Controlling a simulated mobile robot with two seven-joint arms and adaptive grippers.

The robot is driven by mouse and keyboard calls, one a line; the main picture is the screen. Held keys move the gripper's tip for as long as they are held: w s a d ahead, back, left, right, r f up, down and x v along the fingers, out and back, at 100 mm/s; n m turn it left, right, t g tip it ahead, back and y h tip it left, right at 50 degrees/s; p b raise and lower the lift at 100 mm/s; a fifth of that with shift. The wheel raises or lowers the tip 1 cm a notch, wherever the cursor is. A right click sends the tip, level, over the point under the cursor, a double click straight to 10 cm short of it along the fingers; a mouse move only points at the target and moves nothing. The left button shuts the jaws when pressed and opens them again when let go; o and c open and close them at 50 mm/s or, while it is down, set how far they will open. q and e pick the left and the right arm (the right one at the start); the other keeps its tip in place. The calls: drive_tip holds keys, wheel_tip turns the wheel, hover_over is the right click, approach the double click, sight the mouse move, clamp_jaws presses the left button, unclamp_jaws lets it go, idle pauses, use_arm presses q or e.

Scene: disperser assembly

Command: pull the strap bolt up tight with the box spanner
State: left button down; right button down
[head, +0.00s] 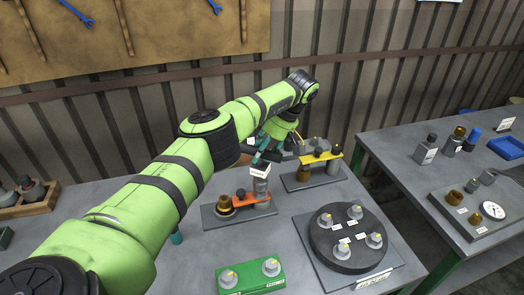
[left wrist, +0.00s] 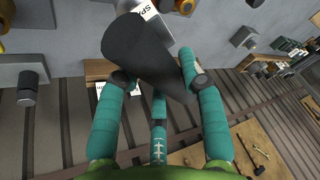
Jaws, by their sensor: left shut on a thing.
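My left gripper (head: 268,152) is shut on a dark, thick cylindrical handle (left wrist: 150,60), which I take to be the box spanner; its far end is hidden. A white label (left wrist: 149,11) starting "SP" shows beyond the handle, and a white label (head: 260,171) shows just below the fingers in the head view. Below that label a grey cylinder (head: 261,187) stands at the right end of an orange strap (head: 250,199). The strap has a dark bolt head (head: 240,193) and a brass cylinder (head: 223,205). I cannot tell whether the spanner touches any bolt. My right gripper is not in view.
Behind to the right stands another fixture with a yellow strap (head: 325,158). A round black fixture (head: 338,257) with several studs and a green block (head: 250,277) are nearer. A second table (head: 410,158) lies right, across a gap. The wall is behind.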

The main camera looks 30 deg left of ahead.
sight(262, 164)
use_arm(q)
drive_tip(key=shift+f, duration=0.15)
drive_tip(key=shift+f+b, duration=0.95)
drive_tip(key=shift+f, duration=0.5)
drive_tip(key=shift+r+m+t, duration=0.1)
drive_tip(key=shift+m+t, duration=0.3)
drive_tip(key=shift+m, duration=0.4)
drive_tip(key=shift+d+m+t+y, duration=0.1)
drive_tip(key=shift+m+t+y, duration=0.2)
drive_tip(key=shift+m, duration=0.6)
drive_tip(key=shift+s+m+t, duration=0.15)
drive_tip(key=shift+m+t, duration=0.65)
drive_tip(key=shift+m, duration=1)
drive_tip(key=m+t, duration=0.1)
drive_tip(key=m, duration=0.2)
drive_tip(key=shift+d+t, duration=0.1)
drive_tip(key=shift+t, duration=0.2)
drive_tip(key=m, duration=0.2)
drive_tip(key=m+t, duration=0.1)
drive_tip(key=m, duration=0.1)
drive_tip(key=shift+s+t+h, duration=0.15)
drive_tip(key=shift+t+h, duration=0.15)
drive_tip(key=shift+h, duration=0.1)
drive_tip(key=shift+r, duration=0.15)
